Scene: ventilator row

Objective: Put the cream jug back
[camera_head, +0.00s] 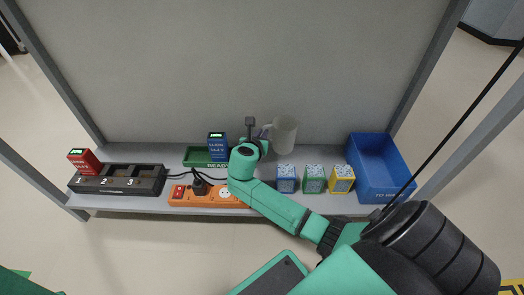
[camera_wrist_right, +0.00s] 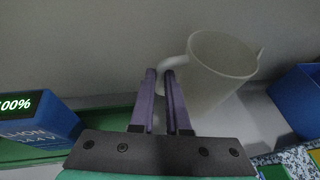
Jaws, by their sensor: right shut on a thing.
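The cream jug (camera_head: 285,136) is at the back of the shelf, right of the middle, and looks upright in the head view. It also shows in the right wrist view (camera_wrist_right: 212,75), with its handle on the left and its spout at the upper right. My right gripper (camera_head: 262,132) is at the jug's left side. In the right wrist view its purple fingers (camera_wrist_right: 161,78) are shut on the handle. I cannot tell whether the jug's base touches the shelf. My left gripper is out of view.
The shelf (camera_head: 130,154) also bears a blue battery (camera_head: 217,146) by a green tray (camera_head: 195,157), a red battery (camera_head: 84,160), a black three-slot dock (camera_head: 118,181), an orange power strip (camera_head: 205,197), blue (camera_head: 287,179), green (camera_head: 314,179) and yellow (camera_head: 342,179) cubes, and a blue bin (camera_head: 385,188).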

